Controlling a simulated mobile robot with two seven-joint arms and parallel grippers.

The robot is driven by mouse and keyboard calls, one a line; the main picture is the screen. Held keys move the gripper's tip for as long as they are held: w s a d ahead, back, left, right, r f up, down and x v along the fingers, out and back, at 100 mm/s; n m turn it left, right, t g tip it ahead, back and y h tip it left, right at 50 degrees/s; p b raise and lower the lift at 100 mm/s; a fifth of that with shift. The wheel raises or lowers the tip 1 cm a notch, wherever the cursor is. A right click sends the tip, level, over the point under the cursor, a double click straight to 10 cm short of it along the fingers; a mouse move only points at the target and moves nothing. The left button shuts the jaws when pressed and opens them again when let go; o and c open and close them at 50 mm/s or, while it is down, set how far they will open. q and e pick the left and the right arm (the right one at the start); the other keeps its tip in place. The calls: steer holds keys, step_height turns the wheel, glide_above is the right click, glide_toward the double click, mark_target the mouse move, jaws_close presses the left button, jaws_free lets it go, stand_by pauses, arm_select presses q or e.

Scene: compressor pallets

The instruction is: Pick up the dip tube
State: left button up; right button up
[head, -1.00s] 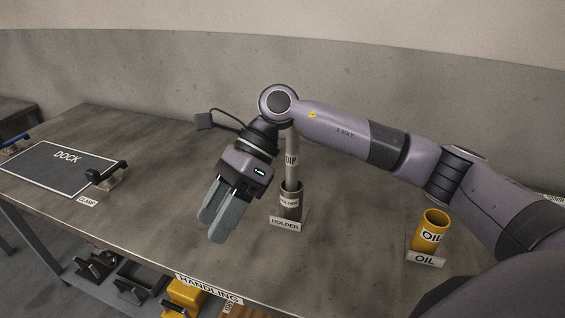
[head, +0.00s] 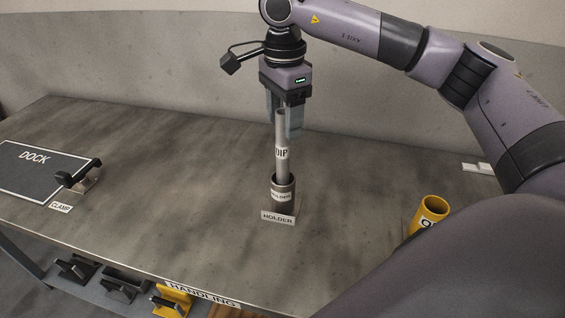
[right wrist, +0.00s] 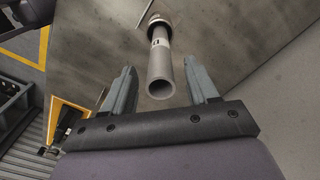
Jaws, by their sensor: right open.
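The dip tube (head: 282,160) is a grey pipe labelled DIP, standing nearly upright in the holder (head: 283,193), a short dark metal cup on the table. My right gripper (head: 284,132) points down above the tube, with its fingers around the tube's upper end in the head view. In the right wrist view the tube's open top (right wrist: 161,88) shows between and just beyond the two spread fingers (right wrist: 161,85), with a gap on each side. The right gripper is open and empty. My left gripper is out of view.
A yellow oil cup (head: 431,212) stands to the right, partly hidden by my arm. A dark DOCK plate (head: 40,172) with a clamp (head: 80,176) lies at the left. A shelf with fixtures (head: 120,287) is below the front edge. The table between dock and holder is clear.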

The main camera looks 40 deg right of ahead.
steer(key=shift+f, duration=1.45)
jaws_close()
steer(key=shift+r, duration=0.15)
